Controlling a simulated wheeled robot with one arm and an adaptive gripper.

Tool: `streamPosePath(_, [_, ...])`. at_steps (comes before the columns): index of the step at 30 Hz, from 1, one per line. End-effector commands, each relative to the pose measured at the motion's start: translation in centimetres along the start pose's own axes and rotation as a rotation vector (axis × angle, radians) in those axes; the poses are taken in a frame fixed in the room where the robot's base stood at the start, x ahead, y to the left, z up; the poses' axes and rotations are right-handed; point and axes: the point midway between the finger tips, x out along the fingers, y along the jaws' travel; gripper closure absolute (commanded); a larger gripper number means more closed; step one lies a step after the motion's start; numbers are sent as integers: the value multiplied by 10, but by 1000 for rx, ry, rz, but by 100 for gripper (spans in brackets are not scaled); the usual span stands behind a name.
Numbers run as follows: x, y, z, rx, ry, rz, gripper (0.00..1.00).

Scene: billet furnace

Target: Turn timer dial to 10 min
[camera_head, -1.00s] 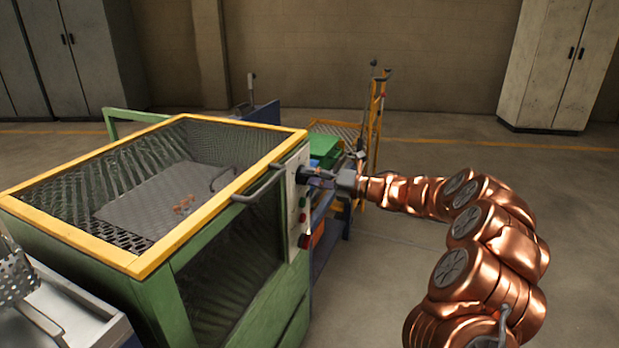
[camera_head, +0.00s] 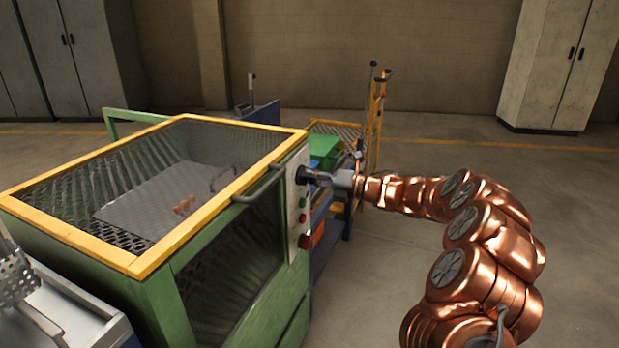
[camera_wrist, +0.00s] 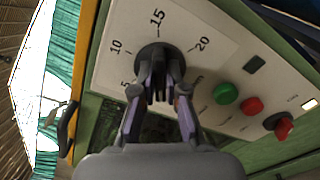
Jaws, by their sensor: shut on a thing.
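The timer dial is a black round knob (camera_wrist: 158,54) on the pale control panel (camera_wrist: 120,70). In the wrist view the printed marks 5, 10, 15 and 20 run around it, with 15 just above the knob. My gripper (camera_wrist: 161,88) is shut on the dial, with its fingers on either side of the knob. The fingers hide the lower part of the dial, and I cannot tell which mark its pointer faces. In the head view my gripper (camera_head: 318,178) reaches from the right to the dial (camera_head: 304,174) at the panel's top.
Green (camera_wrist: 226,94) and red (camera_wrist: 252,106) buttons and a red switch (camera_wrist: 284,127) sit beside the dial. The green machine (camera_head: 225,290) has a yellow-framed mesh top and a bar handle (camera_head: 262,196) near my gripper. Open floor (camera_head: 420,270) lies right of it.

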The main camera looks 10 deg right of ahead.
Motion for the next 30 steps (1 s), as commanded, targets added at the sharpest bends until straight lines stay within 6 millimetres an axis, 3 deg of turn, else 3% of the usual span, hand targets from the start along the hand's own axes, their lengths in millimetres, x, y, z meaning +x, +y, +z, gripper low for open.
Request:
streamPosePath(14, [-1,-2,0,78,0,-3,100])
streamPosePath(30, [-1,0,0,450,1,-7,100])
